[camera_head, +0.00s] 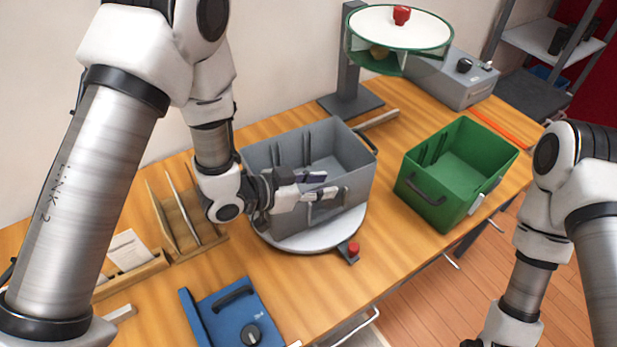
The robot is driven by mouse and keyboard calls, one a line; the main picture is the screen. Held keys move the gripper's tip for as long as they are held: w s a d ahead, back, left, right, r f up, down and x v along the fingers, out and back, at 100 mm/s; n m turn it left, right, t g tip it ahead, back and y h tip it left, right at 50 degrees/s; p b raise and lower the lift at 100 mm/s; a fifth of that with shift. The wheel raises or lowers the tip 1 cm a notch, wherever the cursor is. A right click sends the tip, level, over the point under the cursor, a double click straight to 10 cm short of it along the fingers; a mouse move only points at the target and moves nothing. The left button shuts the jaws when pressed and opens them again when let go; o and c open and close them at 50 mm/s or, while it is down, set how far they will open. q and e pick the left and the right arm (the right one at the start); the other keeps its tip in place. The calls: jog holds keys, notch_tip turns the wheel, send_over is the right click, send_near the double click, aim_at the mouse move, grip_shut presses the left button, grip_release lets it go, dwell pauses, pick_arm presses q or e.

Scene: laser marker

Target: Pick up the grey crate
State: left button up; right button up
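The grey crate (278,155) sits upright on a round white turntable (318,238) on the wooden table. It is open on top, with dividers inside and a dark handle at its right end. My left gripper (328,184) reaches in from the left at the crate's near rim and covers part of the near wall. Its two fingers point right, one above the other, with the rim close by them. Whether they are apart from the wall or pressed on it cannot be told. My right arm is at the lower right, its gripper cut off by the frame's bottom edge.
A green crate (432,190) stands to the right. Behind are a grey stand with a round green-rimmed top (398,28) and a grey box (455,78). A blue device (228,315) and wooden holders (183,222) are at the left front. Table between the crates is clear.

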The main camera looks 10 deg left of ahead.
pick_arm(q)
jog(key=shift+s, duration=0.1)
grip_shut()
jog(key=shift+r, duration=0.1)
jog(key=shift+r, duration=0.1)
